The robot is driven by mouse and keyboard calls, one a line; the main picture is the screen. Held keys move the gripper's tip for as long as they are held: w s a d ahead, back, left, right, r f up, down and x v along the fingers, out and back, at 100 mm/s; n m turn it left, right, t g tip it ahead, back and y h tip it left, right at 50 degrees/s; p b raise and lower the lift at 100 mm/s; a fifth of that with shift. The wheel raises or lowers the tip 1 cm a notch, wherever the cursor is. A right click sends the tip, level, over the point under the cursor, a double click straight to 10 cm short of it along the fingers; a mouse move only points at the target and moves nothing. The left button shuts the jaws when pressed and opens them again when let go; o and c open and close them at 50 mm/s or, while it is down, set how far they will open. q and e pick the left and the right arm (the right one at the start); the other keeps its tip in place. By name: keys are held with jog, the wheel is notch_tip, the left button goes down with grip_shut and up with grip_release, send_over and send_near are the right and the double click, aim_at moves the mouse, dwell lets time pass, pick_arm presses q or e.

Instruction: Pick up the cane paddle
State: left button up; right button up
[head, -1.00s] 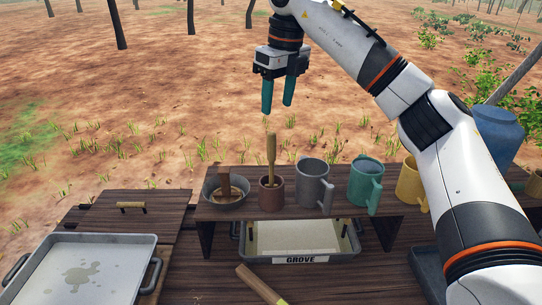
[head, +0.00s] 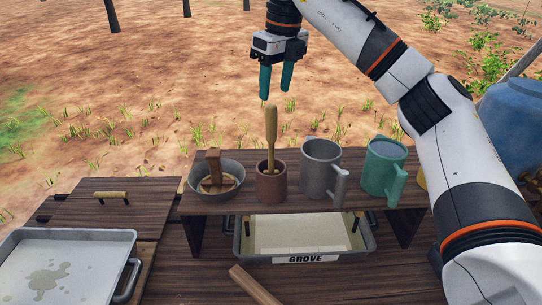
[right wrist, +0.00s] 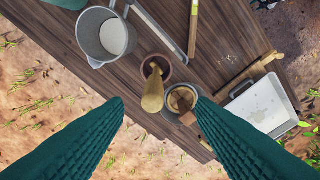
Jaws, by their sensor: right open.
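The cane paddle (head: 270,132) is a tan wooden stick standing upright in a small brown pot (head: 271,184) on the raised wooden shelf. My right gripper (head: 275,96) is open, with green fingers pointing down above the paddle's top. In the right wrist view the paddle (right wrist: 153,92) stands between the two spread fingers, not touched by either. The paddle's lower end is hidden inside the pot. My left gripper is in neither view.
A grey bowl (head: 229,168) with a wooden block stands left of the pot. A grey mug (head: 318,172) and a green mug (head: 381,172) stand right. A tray labelled GROVE (head: 305,259) sits under the shelf. A tray (head: 118,236) with liquid lies left.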

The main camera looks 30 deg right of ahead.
jog(key=p, duration=0.1)
send_over(271, 123)
jog(key=f, duration=0.4)
jog(key=shift+s+d+f, duration=0.1)
jog(key=shift+d+f, duration=0.1)
jog(key=shift+d, duration=0.1)
jog(key=shift+f+p, duration=0.35)
jog(key=shift+f, duration=0.25)
jog(key=f+p, duration=0.1)
jog(key=w+f, duration=0.1)
jog(key=f+p, duration=0.1)
jog(key=f, duration=0.1)
jog(key=shift+w+d+p, duration=0.1)
jog(key=shift+w+p, duration=0.2)
jog(key=shift+p, duration=0.05)
jog(key=shift+f, duration=0.65)
jog(key=c, duration=1.1)
jog(key=shift+o, duration=0.2)
jog(key=shift+r, duration=0.1)
